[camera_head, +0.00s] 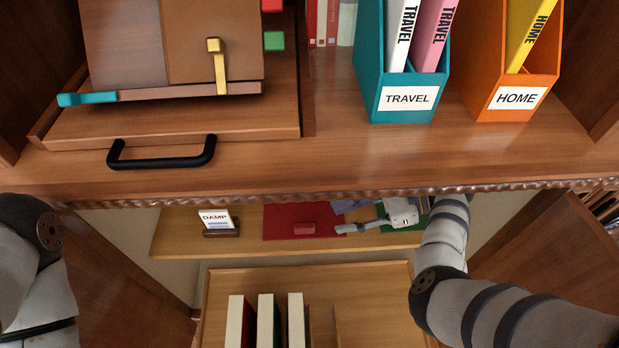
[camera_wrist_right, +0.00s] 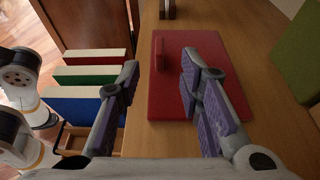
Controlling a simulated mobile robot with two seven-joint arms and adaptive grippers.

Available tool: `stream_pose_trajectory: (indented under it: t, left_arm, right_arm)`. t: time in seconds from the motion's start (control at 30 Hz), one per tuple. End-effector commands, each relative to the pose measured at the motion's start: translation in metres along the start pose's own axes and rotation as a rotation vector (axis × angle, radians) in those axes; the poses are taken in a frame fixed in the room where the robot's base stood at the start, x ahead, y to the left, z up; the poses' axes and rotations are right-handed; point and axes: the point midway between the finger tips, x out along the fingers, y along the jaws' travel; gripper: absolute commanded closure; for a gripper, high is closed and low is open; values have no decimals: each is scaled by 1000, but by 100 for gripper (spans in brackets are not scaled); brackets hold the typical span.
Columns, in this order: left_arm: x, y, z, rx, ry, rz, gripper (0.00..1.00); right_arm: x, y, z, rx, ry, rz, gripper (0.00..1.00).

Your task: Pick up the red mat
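The red mat (camera_head: 281,215) lies flat on the lower wooden shelf in the head view, with a small red block-like grip standing on it. In the right wrist view the red mat (camera_wrist_right: 205,100) lies beyond my fingers, with its raised grip (camera_wrist_right: 159,54) near its left edge. My right gripper (camera_head: 343,218) is open and empty, reaching over the shelf from the right in the head view. In the wrist view the right gripper's (camera_wrist_right: 160,68) purple-padded fingers are spread apart, with the right finger over the mat. My left arm shows at the left edge; its gripper is out of view.
A green mat (camera_wrist_right: 300,50) lies right of the red one. A DAMP sign (camera_head: 215,219) stands to its left. Several books (camera_head: 266,320) stand below the shelf. Above, a thick shelf edge (camera_head: 300,192) overhangs, carrying TRAVEL (camera_head: 408,98) and HOME (camera_head: 517,98) holders.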

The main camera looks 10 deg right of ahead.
Motion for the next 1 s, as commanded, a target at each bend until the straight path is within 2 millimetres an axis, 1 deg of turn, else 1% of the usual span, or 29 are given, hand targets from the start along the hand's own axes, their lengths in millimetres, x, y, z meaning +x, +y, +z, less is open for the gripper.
stream_pose_trajectory:
  t: [0.07,0.17,0.27,0.4,0.5,0.6,0.73,0.77,0.8,0.87,0.9,1.0]
  left_arm:
    - [0,0,1,-1,-2,0,60]
    - [0,0,1,-1,-3,-1,60]
    - [0,0,1,-1,-3,-1,60]
    - [-2,0,1,-1,1,-1,60]
    - [-2,0,1,-1,1,0,60]
    - [-2,0,1,-1,1,0,60]
    - [-2,0,0,-1,1,0,60]
    - [-2,0,0,-1,1,0,60]
    - [-2,0,0,-1,1,0,60]
    - [-2,0,0,-1,1,0,60]
    - [-2,0,0,-1,1,0,60]
    - [-2,0,0,-1,1,0,60]
  right_arm:
    - [2,1,0,1,-1,1,67]
    - [12,1,0,2,-2,3,67]
    - [29,1,-1,1,-2,3,67]
    - [57,2,-3,1,-1,4,67]
    - [71,1,-3,1,-1,2,67]
    - [75,1,-4,1,0,-1,67]
    - [75,1,-4,1,0,-1,67]
    - [75,1,-4,1,0,-1,69]
    - [75,1,-4,1,0,-1,78]
    - [75,1,-4,1,0,-1,92]
    - [75,1,-4,1,0,0,100]
    - [75,1,-4,1,0,0,100]
